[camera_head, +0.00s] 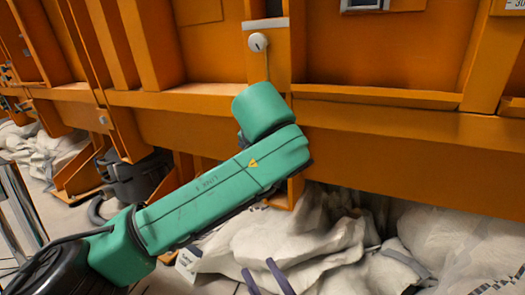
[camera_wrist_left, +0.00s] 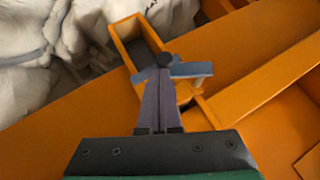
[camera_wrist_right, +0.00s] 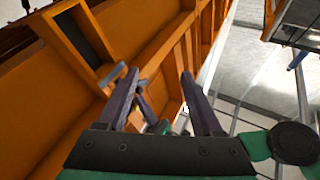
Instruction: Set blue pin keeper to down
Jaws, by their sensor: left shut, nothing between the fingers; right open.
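The blue pin keeper (camera_wrist_left: 193,69) shows in the left wrist view as a short blue bar lying roughly crosswise at an orange bracket. A dark round knob sits beside it. My left gripper (camera_wrist_left: 162,72) is shut and empty, its fingertips overlapping the keeper and knob; I cannot tell whether they touch. In the head view, my green arm hides the left gripper and the keeper. My right gripper (camera_head: 267,270) is open at the bottom of the head view. It also shows in the right wrist view (camera_wrist_right: 162,82), with empty fingers apart.
A large orange frame (camera_head: 400,130) with ribs fills the upper head view. A white round knob (camera_head: 258,42) sits on an upright. White sacks (camera_head: 310,240) lie below the frame. Grey floor (camera_wrist_right: 240,70) shows at right in the right wrist view.

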